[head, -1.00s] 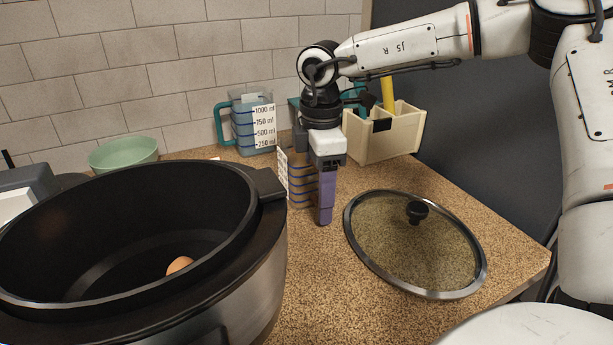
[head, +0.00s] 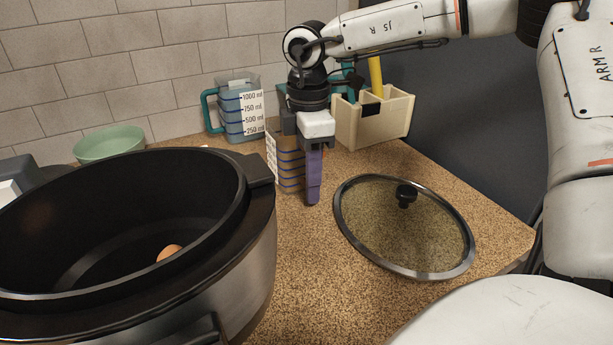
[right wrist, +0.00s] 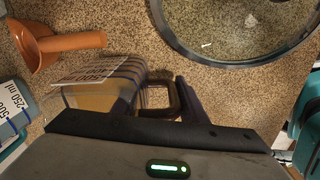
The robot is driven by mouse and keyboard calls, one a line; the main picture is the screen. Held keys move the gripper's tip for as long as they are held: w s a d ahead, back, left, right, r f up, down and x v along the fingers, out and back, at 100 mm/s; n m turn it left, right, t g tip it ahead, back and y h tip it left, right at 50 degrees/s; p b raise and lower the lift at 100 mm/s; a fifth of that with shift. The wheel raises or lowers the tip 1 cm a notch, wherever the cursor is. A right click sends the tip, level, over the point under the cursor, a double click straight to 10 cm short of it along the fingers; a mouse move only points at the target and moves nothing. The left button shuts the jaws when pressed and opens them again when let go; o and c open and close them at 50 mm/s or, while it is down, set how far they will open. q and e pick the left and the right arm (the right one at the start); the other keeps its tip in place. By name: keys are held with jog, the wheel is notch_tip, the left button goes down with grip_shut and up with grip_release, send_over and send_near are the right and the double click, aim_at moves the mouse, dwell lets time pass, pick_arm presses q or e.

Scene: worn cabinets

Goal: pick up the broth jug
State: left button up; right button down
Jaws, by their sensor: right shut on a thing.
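The broth jug (head: 290,170) is a clear measuring jug with brown liquid, blue lines and a white scale label. It stands upright on the speckled counter, partly hidden behind my right gripper. In the right wrist view the jug (right wrist: 92,100) shows its amber contents, with its dark handle (right wrist: 158,83) by the fingers. My right gripper (head: 313,190) points down with a purple finger in front of the jug, and is shut on it at the handle side. The exact contact is partly hidden. My left gripper is not in view.
A pot (head: 225,255) with an egg (head: 169,252) inside stands left. A glass lid (head: 400,240) lies right. Behind are another measuring jug (head: 236,112), a wooden caddy (head: 375,122) and a green bowl (head: 110,143). An orange scoop (right wrist: 70,42) lies near the jug.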

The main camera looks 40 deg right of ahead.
jog(key=shift+r, duration=4.85)
jog(key=shift+r, duration=0.15)
